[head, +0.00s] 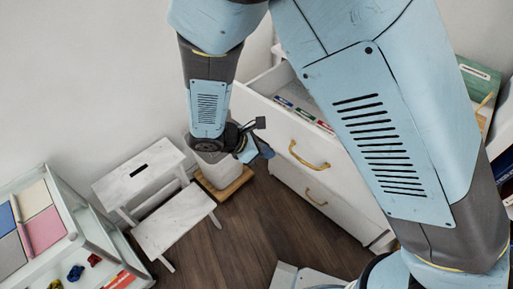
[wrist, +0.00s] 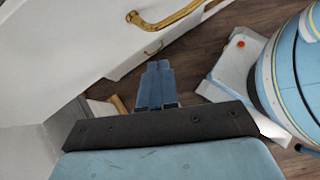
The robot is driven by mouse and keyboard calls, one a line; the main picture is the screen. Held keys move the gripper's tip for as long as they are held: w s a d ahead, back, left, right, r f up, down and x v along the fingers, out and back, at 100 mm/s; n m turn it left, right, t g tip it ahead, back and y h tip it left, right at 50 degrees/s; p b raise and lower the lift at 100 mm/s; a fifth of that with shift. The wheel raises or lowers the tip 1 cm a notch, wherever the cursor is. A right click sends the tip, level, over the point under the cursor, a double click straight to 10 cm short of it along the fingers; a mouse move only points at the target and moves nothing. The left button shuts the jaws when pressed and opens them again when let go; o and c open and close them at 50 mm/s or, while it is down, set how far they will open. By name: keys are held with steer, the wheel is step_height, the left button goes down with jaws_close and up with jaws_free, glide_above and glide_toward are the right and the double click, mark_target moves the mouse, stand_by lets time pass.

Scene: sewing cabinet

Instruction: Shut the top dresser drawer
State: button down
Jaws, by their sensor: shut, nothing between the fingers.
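The white dresser shows in the head view with its top drawer (head: 293,137) pulled open. Several small coloured items lie inside the drawer. Its front carries a brass handle (head: 308,156), which also shows at the top of the wrist view (wrist: 176,16). A closed lower drawer (head: 318,190) with its own brass handle is below. My gripper (head: 266,152) is in front of the drawer's left end, left of the handle and apart from it. In the wrist view my gripper's blue fingers (wrist: 157,68) are together and empty. My arm hides the dresser's right part.
A white step stool (head: 160,195) stands on the floor left of the dresser. A pale bin (head: 212,165) on a wooden base is beside the dresser, behind my gripper. A shelf unit (head: 80,235) with coloured items is at lower left. Dark wooden floor (head: 245,235) lies clear before the dresser.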

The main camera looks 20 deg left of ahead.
steer(key=shift+w+d+f, duration=0.35)
steer(key=shift+w+d, duration=0.45)
steer(key=shift+d, duration=0.1)
steer(key=shift+w+d+f, duration=0.3)
steer(key=shift+w+d, duration=0.5)
steer(key=shift+d, duration=0.1)
